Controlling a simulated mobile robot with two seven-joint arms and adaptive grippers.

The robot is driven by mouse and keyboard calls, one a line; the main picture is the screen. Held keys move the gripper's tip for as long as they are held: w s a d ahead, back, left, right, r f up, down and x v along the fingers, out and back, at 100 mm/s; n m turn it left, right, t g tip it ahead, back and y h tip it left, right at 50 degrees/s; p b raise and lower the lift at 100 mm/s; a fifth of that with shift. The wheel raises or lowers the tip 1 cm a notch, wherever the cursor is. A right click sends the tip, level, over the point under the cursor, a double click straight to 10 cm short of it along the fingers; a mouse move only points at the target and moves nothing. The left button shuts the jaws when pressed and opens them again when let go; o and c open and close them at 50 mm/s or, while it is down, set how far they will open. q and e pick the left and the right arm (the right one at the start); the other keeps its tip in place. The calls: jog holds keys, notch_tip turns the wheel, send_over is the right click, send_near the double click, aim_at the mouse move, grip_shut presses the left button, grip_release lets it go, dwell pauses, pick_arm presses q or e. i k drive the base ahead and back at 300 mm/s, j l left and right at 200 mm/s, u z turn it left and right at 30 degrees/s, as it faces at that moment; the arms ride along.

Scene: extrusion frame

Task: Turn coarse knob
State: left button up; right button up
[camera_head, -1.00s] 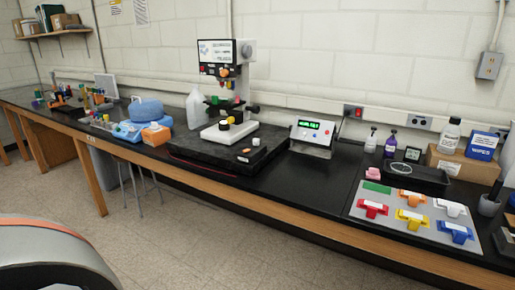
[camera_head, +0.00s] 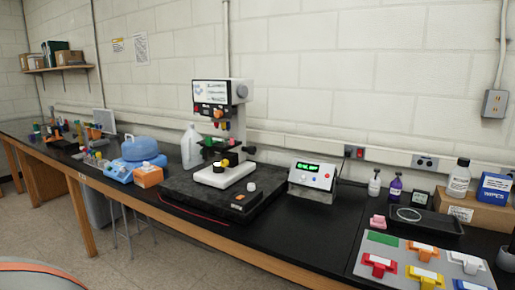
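The microscope-like instrument (camera_head: 222,115) stands on a black slab (camera_head: 190,196) in the middle of the long bench. A dark round knob (camera_head: 249,150) sticks out on the right side of its column; I cannot tell for sure that it is the coarse knob. A yellow round part (camera_head: 224,162) and a black part sit low on its front, above a white base (camera_head: 224,174). Neither of my grippers is in view.
A control box with a green display (camera_head: 313,178) stands right of the slab. A white jug (camera_head: 192,147), blue container (camera_head: 139,148) and orange box (camera_head: 148,176) stand left. A grey board with coloured blocks (camera_head: 384,252) lies at right front. Bare black bench lies between box and board.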

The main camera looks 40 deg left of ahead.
aim_at(252, 150)
jog(key=i+j, duration=0.15)
jog(key=i, duration=0.2)
jog(key=i+j, duration=0.2)
jog(key=i, duration=0.15)
jog(key=i+j, duration=0.15)
jog(key=i, duration=0.25)
